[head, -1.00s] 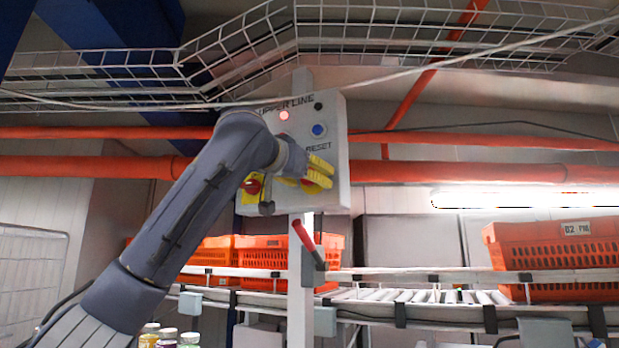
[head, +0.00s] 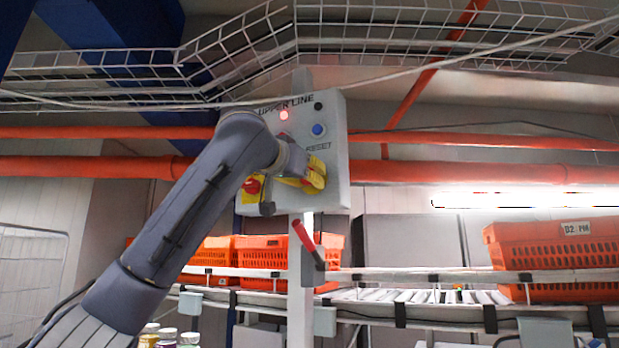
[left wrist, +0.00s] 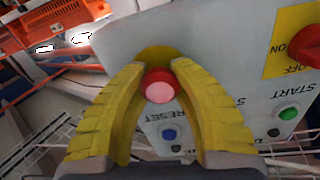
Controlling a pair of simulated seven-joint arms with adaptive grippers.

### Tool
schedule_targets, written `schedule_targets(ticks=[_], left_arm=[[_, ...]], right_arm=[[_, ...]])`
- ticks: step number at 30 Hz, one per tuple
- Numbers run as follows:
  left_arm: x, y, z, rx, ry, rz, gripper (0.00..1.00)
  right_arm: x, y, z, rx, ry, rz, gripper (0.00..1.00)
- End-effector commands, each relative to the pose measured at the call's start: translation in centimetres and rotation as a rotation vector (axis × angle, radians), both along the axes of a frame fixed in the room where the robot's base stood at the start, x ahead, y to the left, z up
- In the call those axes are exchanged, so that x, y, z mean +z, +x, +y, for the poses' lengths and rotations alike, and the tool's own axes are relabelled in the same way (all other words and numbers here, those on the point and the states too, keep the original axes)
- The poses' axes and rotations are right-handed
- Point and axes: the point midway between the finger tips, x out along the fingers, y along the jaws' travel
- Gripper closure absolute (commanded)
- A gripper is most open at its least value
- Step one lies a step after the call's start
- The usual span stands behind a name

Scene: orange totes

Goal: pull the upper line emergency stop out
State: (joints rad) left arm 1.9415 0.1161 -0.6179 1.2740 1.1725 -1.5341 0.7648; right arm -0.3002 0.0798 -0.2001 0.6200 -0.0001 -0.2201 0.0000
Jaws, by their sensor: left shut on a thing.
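The UPPER LINE control box (head: 335,155) is light grey and hangs on a post. Its emergency stop, a red mushroom button (left wrist: 159,87) on a yellow disc (left wrist: 153,53), shows in the left wrist view. My left gripper (head: 316,173) is at the box's lower right, its yellow fingers hiding most of the button in the head view. In the left wrist view the fingers of this gripper (left wrist: 160,72) stand on both sides of the button and are shut on it. My right gripper is in neither view.
The box also has a lit red lamp (head: 284,115), a blue RESET button (head: 318,130) and a red switch on yellow (head: 252,186). A red-handled lever (head: 303,235) is below. Orange totes (head: 552,245) stand on the conveyor behind. A wire cable tray (head: 400,40) runs overhead.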

Motion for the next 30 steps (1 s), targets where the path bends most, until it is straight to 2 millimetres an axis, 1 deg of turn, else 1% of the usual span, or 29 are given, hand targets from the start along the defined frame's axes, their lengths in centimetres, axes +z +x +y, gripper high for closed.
schedule_targets(ticks=[5, 10, 17, 18, 26, 30], left_arm=[[0.2, -0.3, 0.2, 0.0, -0.002, -0.004, 1.0], [0.2, -1.4, 0.7, 0.0, -0.001, -0.005, 1.0], [0.2, -1.5, 0.7, -0.001, -0.001, -0.004, 1.0], [0.2, -1.5, 0.7, -0.001, -0.001, -0.004, 0.71], [0.1, -1.4, 0.7, 0.0, 0.0, -0.002, 0.41], [0.1, -1.3, 0.7, 0.0, 0.0, -0.002, 0.41]], right_arm=[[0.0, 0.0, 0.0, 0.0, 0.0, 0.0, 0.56], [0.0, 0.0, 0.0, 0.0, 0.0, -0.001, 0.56], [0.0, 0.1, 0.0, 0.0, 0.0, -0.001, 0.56], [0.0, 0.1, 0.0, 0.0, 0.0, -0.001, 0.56], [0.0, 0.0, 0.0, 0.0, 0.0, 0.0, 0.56], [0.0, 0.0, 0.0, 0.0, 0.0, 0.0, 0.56]])
